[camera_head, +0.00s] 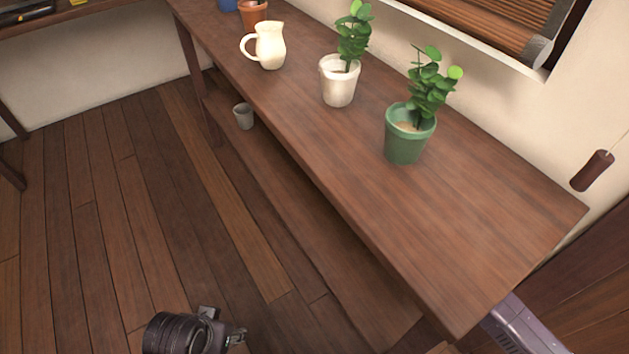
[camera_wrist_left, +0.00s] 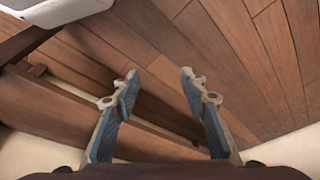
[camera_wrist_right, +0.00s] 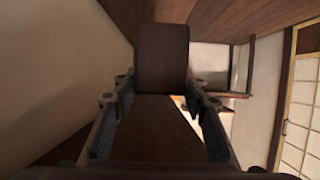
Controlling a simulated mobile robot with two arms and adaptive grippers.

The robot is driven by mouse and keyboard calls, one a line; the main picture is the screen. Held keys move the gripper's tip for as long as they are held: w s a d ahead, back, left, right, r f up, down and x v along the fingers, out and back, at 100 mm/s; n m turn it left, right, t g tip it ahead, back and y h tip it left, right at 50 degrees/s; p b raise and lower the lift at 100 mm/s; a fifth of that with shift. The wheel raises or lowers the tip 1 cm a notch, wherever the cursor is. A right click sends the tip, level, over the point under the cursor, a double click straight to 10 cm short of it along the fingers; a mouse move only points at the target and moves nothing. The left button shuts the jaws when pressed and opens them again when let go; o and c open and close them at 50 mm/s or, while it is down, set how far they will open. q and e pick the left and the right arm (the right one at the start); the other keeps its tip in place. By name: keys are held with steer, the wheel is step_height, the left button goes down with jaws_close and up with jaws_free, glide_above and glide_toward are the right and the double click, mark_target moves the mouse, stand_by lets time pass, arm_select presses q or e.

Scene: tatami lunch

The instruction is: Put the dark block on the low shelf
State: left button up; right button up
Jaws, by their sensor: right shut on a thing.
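The dark block (camera_wrist_right: 162,58) is dark brown and sits between the fingers of my right gripper (camera_wrist_right: 160,84) in the right wrist view. My right gripper is shut on it. Neither the block nor this gripper can be made out in the head view. The low shelf (camera_head: 290,205) is the wooden board under the long table, partly hidden by the tabletop. My left gripper (camera_wrist_left: 160,74) is open and empty in the left wrist view, with floorboards beyond it. Its tip area shows at the bottom of the head view (camera_head: 236,338).
The long table (camera_head: 460,230) carries a green pot (camera_head: 408,145), a white pot (camera_head: 339,88) and a cream jug (camera_head: 269,48). A grey cup (camera_head: 243,116) stands at the shelf's far end. The shelf's nearer stretch looks bare. A dark cylinder (camera_head: 592,171) hangs by the wall.

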step_height(320, 180, down, 5)
steer(key=shift+f+b, duration=0.2)
steer(key=shift+b, duration=1)
step_height(320, 180, down, 14)
steer(key=b, duration=0.6)
steer(key=shift+f, duration=0.2)
arm_select(q)
steer(key=w+d+r+t+h, duration=0.1)
steer(key=w+d+r+t, duration=0.2)
steer(key=w+r+t, duration=0.3)
steer(key=w+d+r+t+h, duration=0.2)
steer(key=w+d+r+t, duration=0.2)
steer(key=w+r+t, duration=0.3)
steer(key=shift+w+r+m+h, duration=0.3)
steer(key=shift+w+r, duration=2)
steer(key=shift+r, duration=1.5)
arm_select(e)
steer(key=shift+f, duration=0.1)
arm_select(q)
steer(key=shift+r, duration=0.1)
